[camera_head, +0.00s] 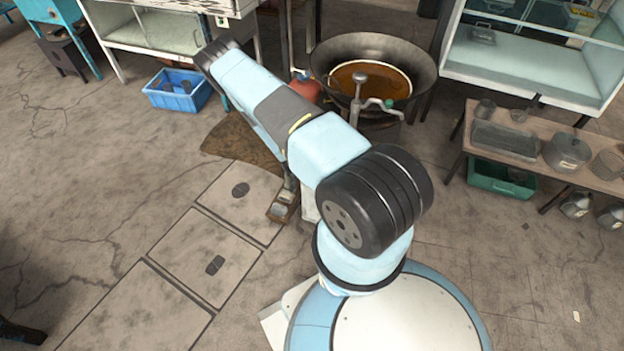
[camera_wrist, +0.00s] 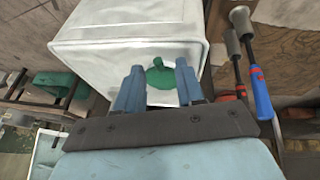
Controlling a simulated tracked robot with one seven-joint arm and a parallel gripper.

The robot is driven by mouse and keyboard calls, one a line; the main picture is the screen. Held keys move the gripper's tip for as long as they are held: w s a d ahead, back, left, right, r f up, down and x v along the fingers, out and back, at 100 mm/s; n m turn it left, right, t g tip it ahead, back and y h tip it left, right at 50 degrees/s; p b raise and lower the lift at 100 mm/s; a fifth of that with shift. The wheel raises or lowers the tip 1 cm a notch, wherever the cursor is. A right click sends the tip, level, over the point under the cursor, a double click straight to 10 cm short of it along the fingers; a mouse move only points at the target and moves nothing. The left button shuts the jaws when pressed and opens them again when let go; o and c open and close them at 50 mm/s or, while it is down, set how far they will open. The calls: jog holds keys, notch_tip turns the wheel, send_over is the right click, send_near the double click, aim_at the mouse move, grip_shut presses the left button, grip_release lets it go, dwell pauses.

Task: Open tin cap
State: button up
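In the wrist view a white tin (camera_wrist: 85,42) fills the upper middle. Its green cap (camera_wrist: 162,76) sits on the face toward me. My gripper (camera_wrist: 159,66) has its two blue fingers spread apart, one to the left and one to the right of the cap. I cannot tell how far the fingertips are from the tin's face. In the head view my arm crosses the middle, and the gripper and the cap do not show.
Two long-handled tools, one with a blue and red grip (camera_wrist: 260,95), lie right of the tin. In the head view a large wok (camera_head: 420,62) stands at the back. A table with pots (camera_head: 568,152) is at right, a blue crate (camera_head: 180,98) at left.

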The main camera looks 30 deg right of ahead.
jog(key=shift+x, duration=0.85)
jog(key=c, duration=0.7)
grip_shut()
jog(key=shift+w+a, duration=0.1)
